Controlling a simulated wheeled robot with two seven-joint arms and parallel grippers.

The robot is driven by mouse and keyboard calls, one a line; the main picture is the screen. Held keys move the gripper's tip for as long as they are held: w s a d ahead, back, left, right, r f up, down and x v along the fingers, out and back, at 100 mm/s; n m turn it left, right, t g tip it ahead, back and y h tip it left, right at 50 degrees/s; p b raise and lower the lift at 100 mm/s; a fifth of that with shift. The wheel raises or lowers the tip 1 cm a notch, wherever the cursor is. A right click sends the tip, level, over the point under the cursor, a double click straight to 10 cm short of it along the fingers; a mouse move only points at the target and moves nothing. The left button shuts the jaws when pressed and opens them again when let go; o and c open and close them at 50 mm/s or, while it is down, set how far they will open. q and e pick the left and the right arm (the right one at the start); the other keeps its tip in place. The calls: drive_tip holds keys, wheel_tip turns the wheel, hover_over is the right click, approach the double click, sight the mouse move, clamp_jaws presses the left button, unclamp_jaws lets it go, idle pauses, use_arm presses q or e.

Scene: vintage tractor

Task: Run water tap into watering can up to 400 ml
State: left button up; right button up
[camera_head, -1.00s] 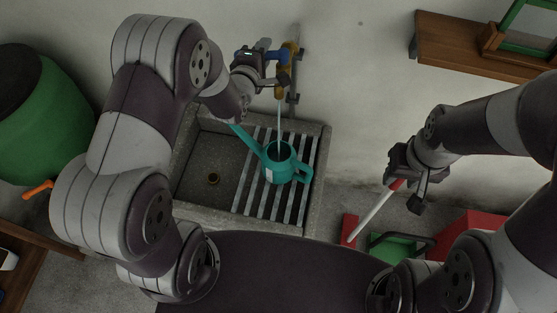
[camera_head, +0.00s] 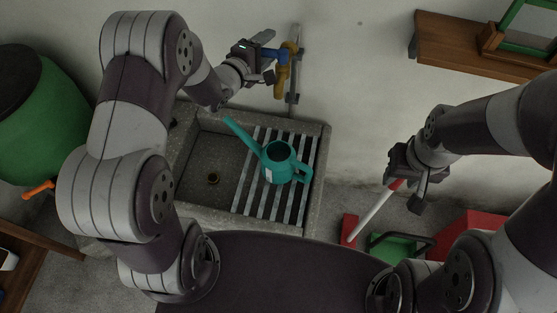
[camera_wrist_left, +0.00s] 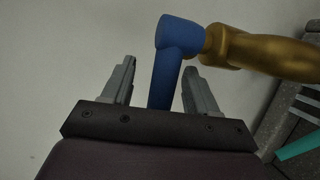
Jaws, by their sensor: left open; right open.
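The teal watering can (camera_head: 279,163) stands upright on the sink's slatted rack, below the brass tap (camera_head: 281,84) on the wall. Its spout points up and left. The water level inside cannot be read. No water stream shows below the tap. The tap's blue handle (camera_head: 275,56) also shows in the left wrist view (camera_wrist_left: 177,50), standing upright between the finger directions. My left gripper (camera_head: 266,58) is open at the handle, with a gap on both sides of it; it shows in the left wrist view too (camera_wrist_left: 160,85). My right gripper (camera_head: 408,194) is open, away to the right.
The stone sink (camera_head: 208,215) has an open basin with a drain left of the rack. A green barrel (camera_head: 40,120) with an orange tap stands left. A wooden shelf (camera_head: 455,48) is at upper right. A white rod (camera_head: 374,215) and red and green items lie below my right gripper.

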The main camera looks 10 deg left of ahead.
use_arm(q)
drive_tip(key=w+a+p, duration=0.1)
drive_tip(key=w+a, duration=0.1)
drive_tip(key=a, duration=0.4)
drive_tip(key=shift+a, duration=0.4)
drive_tip(key=b+v, duration=0.1)
drive_tip(key=v, duration=1.1)
drive_tip(key=shift+s, duration=0.3)
drive_tip(key=shift+a, duration=0.1)
